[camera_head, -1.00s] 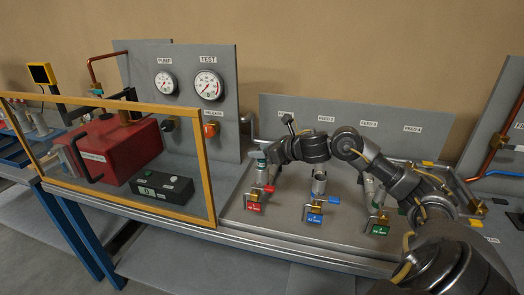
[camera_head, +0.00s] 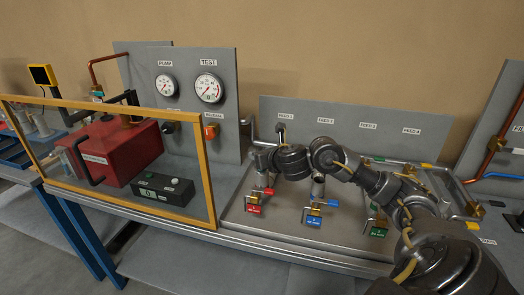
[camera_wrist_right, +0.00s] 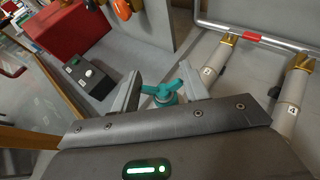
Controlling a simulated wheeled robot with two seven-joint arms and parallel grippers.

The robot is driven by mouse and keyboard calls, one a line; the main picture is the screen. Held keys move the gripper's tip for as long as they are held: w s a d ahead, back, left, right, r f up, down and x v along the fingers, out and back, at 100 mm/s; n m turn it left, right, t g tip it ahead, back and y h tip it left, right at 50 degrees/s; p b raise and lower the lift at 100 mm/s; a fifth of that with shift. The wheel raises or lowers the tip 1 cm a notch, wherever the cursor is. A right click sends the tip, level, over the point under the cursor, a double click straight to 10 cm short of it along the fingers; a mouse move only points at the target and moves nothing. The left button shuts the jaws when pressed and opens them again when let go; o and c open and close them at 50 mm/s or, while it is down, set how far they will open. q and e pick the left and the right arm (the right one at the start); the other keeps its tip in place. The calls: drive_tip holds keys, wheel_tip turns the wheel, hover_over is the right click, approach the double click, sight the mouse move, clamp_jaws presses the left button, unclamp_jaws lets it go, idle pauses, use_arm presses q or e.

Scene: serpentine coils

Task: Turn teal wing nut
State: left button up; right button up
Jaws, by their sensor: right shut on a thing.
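The teal wing nut (camera_wrist_right: 164,93) shows in the right wrist view, between the two fingers of my right gripper (camera_wrist_right: 160,88). The fingers are closed on its wings. In the head view my right gripper (camera_head: 262,158) is at the top of the leftmost post, above the red-tagged valve (camera_head: 256,202). The gripper hides the wing nut there. My left gripper is not in view.
A yellow-framed clear guard (camera_head: 205,165) stands left of the gripper, with a black switch box (camera_head: 163,188) and a red tank (camera_head: 115,150) behind it. Posts with blue (camera_head: 315,212) and green (camera_head: 379,222) tagged valves stand to the right. A grey labelled panel rises behind.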

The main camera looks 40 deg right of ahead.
drive_tip(key=m+h+p, duration=0.1)
drive_tip(key=m+g+h+p, duration=0.1)
drive_tip(key=m+h, duration=0.1)
drive_tip(key=m+h+p, duration=0.1)
drive_tip(key=shift+r+g, duration=0.3)
drive_tip(key=shift+g, duration=0.1)
drive_tip(key=shift+f+m+g+h+p, duration=0.1)
drive_tip(key=shift+m+g+h+p, duration=0.85)
drive_tip(key=shift+m+h, duration=0.6)
drive_tip(key=shift+d, duration=0.1)
drive_tip(key=o, duration=1)
drive_tip(key=shift+f, duration=0.1)
drive_tip(key=shift+g, duration=0.25)
drive_tip(key=p+v, duration=0.9)
drive_tip(key=v, duration=0.2)
drive_tip(key=shift+p, duration=0.3)
drive_tip(key=shift+w+f, duration=0.1)
